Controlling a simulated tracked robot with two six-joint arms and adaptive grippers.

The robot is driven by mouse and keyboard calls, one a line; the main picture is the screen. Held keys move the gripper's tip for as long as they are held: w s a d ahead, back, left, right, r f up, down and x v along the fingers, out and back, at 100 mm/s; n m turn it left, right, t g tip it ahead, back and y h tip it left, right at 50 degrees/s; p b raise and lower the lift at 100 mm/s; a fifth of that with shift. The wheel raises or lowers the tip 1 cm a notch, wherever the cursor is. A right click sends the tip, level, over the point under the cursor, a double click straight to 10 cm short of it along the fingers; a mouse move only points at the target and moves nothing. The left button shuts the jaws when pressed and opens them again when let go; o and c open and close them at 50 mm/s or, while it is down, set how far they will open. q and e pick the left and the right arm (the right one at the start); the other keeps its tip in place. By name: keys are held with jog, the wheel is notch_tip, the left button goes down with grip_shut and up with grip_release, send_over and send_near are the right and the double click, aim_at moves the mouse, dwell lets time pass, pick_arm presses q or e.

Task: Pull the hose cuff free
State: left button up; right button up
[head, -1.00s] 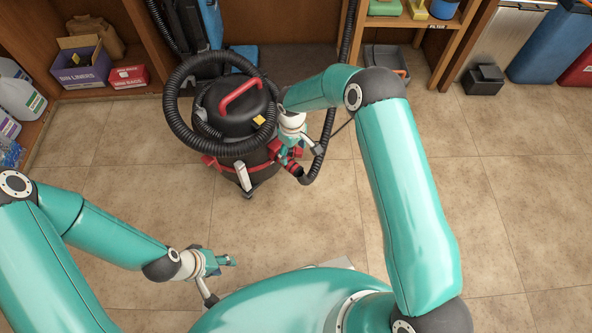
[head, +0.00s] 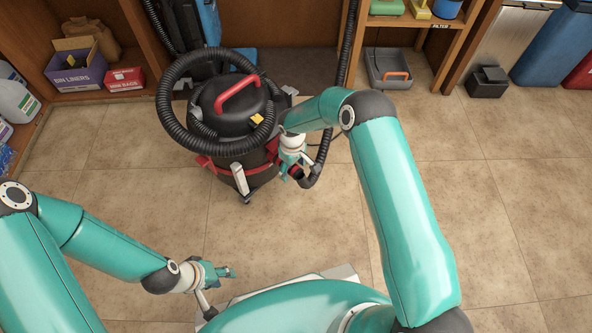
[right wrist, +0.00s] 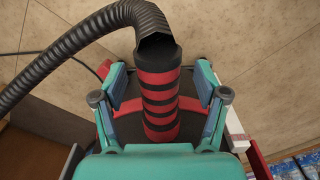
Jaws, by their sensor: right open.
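The hose cuff (right wrist: 160,105), banded red and black, stands in the middle of the right wrist view with the black ribbed hose (right wrist: 75,40) bending away from its far end. My right gripper (right wrist: 162,72) is open, one finger on each side of the cuff, with gaps showing. In the head view my right gripper (head: 291,168) is at the right side of the black and red vacuum (head: 232,112) and hides most of the cuff. My left gripper (head: 221,289) is open and empty, low over the floor, away from the vacuum.
A thick black hose (head: 170,105) coils around the vacuum's top. Shelves with a purple box (head: 76,72) stand at the left. A grey tray (head: 388,68) sits under the right shelf, with bins (head: 545,50) further right. The tiled floor (head: 500,190) is clear.

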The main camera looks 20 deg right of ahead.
jog(key=c, duration=1.3)
jog(key=shift+o, duration=0.2)
jog(key=shift+s, duration=0.1)
jog(key=shift+s+d+p, duration=0.15)
jog(key=shift+s+d, duration=0.25)
jog(key=shift+s, duration=0.25)
jog(key=shift+s+d+p, duration=0.15)
jog(key=shift+s+d, duration=0.2)
jog(key=shift+s, duration=0.35)
jog(key=shift+s+d+p, duration=0.15)
jog(key=shift+s+d, duration=0.25)
jog(key=shift+s, duration=0.4)
